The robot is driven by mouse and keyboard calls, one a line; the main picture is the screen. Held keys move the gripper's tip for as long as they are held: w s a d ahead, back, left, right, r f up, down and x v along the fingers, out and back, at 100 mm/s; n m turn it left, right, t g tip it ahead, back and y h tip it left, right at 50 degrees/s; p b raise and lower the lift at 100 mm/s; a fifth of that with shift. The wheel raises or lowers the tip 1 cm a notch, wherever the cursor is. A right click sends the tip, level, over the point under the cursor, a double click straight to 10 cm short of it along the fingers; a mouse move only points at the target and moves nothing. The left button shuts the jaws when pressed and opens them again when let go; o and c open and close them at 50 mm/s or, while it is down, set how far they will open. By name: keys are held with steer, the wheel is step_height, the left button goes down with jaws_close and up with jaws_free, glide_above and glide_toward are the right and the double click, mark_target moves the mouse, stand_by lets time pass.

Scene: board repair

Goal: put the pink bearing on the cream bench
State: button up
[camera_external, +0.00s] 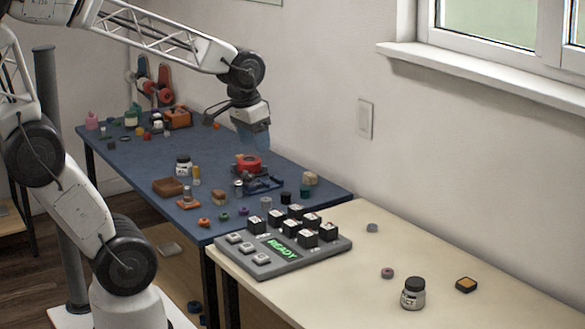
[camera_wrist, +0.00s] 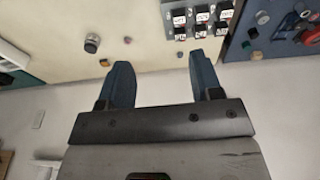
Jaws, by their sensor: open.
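A small pinkish ring, which looks like the pink bearing (camera_external: 387,272), lies flat on the cream bench (camera_external: 460,255), left of a white jar with a black lid. In the wrist view the bearing (camera_wrist: 128,39) is a tiny dark spot on the cream bench (camera_wrist: 140,20). My gripper (camera_external: 256,148) hangs above the far middle of the blue bench, well away from the bearing. In the wrist view its two blue fingers (camera_wrist: 163,78) are spread, with nothing between them.
The jar (camera_external: 413,293), an orange-topped block (camera_external: 466,285) and a grey piece (camera_external: 372,228) share the cream bench. A grey key panel (camera_external: 262,258) covers its left end. The blue bench (camera_external: 140,165) is cluttered; a red part (camera_external: 248,166) sits below my gripper.

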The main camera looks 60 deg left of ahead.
steer(key=s+a, duration=0.2)
steer(key=s, duration=0.4)
steer(key=shift+s+r, duration=0.3)
steer(key=shift+r, duration=0.05)
